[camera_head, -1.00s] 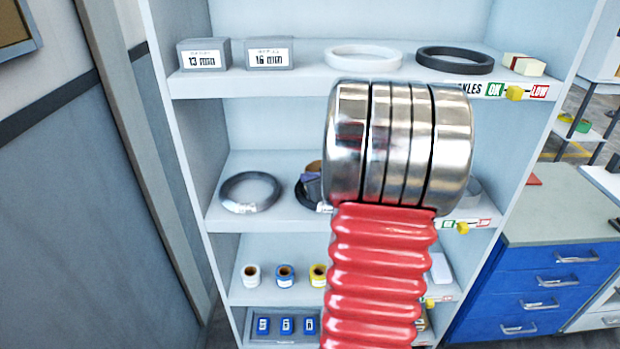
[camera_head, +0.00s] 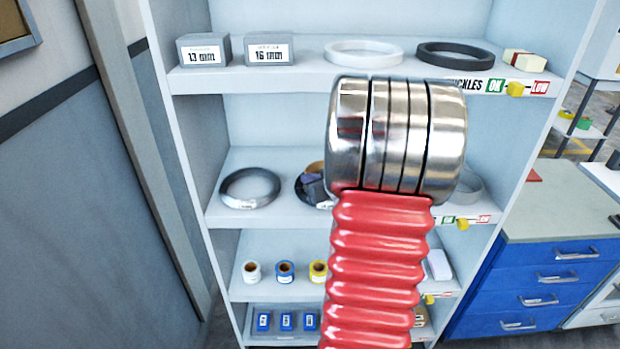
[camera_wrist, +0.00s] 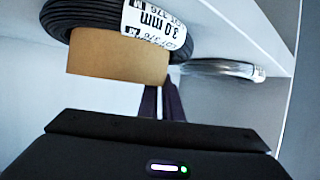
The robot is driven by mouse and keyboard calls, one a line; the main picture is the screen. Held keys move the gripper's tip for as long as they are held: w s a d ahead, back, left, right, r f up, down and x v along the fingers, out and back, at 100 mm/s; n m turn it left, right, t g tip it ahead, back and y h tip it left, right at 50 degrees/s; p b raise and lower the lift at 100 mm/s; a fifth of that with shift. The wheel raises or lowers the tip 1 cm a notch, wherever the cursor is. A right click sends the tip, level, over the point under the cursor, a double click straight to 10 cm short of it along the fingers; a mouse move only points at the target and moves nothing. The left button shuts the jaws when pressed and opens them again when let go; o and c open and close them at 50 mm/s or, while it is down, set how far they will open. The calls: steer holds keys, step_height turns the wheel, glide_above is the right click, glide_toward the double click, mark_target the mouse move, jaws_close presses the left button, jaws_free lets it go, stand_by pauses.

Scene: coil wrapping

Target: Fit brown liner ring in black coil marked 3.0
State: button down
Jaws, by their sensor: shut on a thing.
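The black coil (camera_wrist: 85,18) with its white 3.0 mm label (camera_wrist: 150,20) lies on the middle shelf, and shows upside down in the wrist view. The brown liner ring (camera_wrist: 118,62) sits at the coil's opening, and much of its wall stands out of it. How deep it sits I cannot tell. My gripper (camera_wrist: 160,88) is shut on the liner ring at its edge. In the head view the dark gripper (camera_head: 313,187) shows over the coil (camera_head: 300,190), with a bit of the brown ring (camera_head: 316,168) behind it; my arm hides the right side.
A grey coil (camera_head: 250,188) lies to the left on the same shelf (camera_head: 225,215). Another ring (camera_head: 470,186) is partly hidden behind my arm at right. The upper shelf (camera_head: 300,82) is close above, and holds a white ring (camera_head: 363,51) and a black ring (camera_head: 455,53).

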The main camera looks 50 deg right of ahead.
steer(key=shift+f, duration=0.8)
steer(key=c, duration=1.9)
jaws_free()
steer(key=shift+a+f, duration=0.1)
steer(key=shift+o, duration=0.2)
steer(key=shift+s, duration=0.1)
steer(key=v, duration=1.3)
steer(key=shift+s+r, duration=0.2)
steer(key=shift+s, duration=0.05)
steer(key=shift+w+a, duration=0.1)
